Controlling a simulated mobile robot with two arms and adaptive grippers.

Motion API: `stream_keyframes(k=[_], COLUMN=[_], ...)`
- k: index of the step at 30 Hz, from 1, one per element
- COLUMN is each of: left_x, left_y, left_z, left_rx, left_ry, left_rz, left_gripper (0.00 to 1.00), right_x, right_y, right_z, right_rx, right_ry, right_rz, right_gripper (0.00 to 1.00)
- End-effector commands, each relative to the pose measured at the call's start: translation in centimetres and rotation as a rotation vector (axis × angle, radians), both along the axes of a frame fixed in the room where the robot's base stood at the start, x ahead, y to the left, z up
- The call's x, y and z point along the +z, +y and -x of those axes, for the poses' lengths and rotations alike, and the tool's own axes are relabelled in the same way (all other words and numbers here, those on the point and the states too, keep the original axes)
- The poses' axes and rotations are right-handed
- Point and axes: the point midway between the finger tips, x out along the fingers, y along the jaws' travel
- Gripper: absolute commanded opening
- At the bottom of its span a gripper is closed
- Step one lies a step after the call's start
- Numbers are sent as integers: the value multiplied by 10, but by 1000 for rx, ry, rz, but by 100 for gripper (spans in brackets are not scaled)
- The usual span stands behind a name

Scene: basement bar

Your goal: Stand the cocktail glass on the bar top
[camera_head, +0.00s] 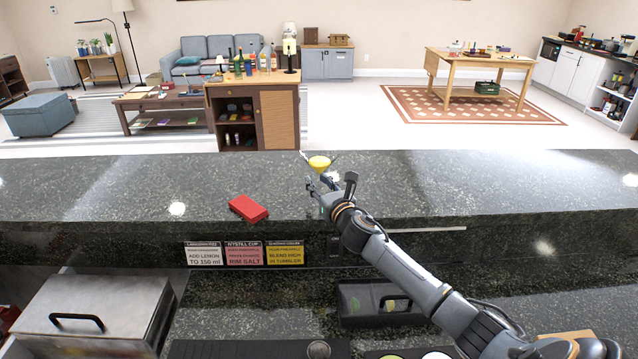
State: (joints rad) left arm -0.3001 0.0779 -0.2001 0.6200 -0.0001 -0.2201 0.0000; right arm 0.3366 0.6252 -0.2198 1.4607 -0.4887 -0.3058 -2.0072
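The cocktail glass (319,162) shows as a small bowl of yellow drink near the far edge of the bar top (420,190), right at the fingers of my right gripper (323,184). The fingers are just below the bowl, where the stem is. The stem and foot are mostly hidden, so I cannot tell whether the foot touches the bar top or whether the fingers are shut on the stem. My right arm reaches in from the lower right. My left gripper is not in view.
A red box (248,208) lies on the bar top left of the gripper. Three recipe cards (244,254) hang on the bar's near face. Below are a metal box with a lid (100,305) and a dark tray (365,318).

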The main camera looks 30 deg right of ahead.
Motion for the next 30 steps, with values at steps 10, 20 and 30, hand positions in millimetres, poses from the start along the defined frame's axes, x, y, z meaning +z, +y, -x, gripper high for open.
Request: stream_keyframes(k=[10,20,30], left_x=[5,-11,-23], left_y=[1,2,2], left_z=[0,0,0], left_rx=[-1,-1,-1], left_ry=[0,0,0], left_rz=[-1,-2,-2], left_gripper=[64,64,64], right_x=[6,-1,2], right_y=[0,9,18], right_z=[0,53,109], right_rx=[0,2,0], right_ry=[-1,3,0], right_rz=[1,5,2], right_gripper=[35,35,35])
